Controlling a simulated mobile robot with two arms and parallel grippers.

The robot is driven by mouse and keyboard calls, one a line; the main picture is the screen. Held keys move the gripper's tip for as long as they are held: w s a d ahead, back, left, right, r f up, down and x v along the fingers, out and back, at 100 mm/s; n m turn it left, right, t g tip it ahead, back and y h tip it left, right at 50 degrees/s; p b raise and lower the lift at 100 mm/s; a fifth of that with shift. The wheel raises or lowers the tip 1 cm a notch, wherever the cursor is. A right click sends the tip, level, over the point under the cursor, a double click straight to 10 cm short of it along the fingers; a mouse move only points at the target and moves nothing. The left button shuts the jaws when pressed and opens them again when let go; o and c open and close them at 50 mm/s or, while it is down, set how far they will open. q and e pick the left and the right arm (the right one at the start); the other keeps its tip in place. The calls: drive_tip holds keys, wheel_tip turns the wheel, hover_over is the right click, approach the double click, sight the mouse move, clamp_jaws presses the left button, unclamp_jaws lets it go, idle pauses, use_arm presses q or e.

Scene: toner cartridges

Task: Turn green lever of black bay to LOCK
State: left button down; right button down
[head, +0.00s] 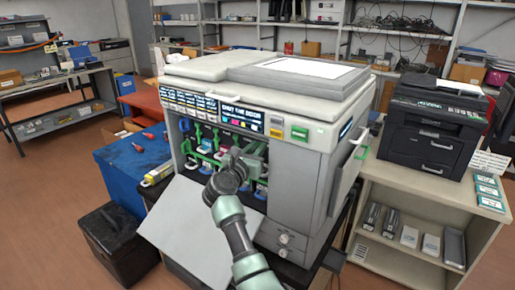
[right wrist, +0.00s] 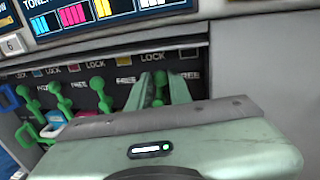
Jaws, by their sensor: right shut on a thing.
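My right gripper (head: 236,158) reaches into the open front of the big grey printer (head: 283,95). In the right wrist view its two fingers (right wrist: 162,88) are shut on the rightmost green lever (right wrist: 158,82), which stands about upright between them. LOCK is printed above it and FREE lower down, beside the fingers. Which mark the lever points to is partly hidden by the fingers. Other green levers (right wrist: 99,86) stand in a row to the left. The black bay's cartridge is hidden behind the gripper body. My left gripper is not in view.
The printer's lowered front door (head: 190,213) slopes out below the bays. A display strip (head: 242,116) runs above them. A blue cabinet (head: 130,165) with small items stands at left. A black printer (head: 432,120) stands on a shelf unit (head: 400,198) at right.

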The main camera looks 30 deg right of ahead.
drive_tip(key=shift+w+a+n+g+p, duration=0.1)
drive_tip(key=shift+w+n+g+p, duration=0.3)
drive_tip(key=shift+n, duration=0.7)
drive_tip(key=c, duration=1.6)
unclamp_jaws()
drive_tip(key=shift+a, duration=0.1)
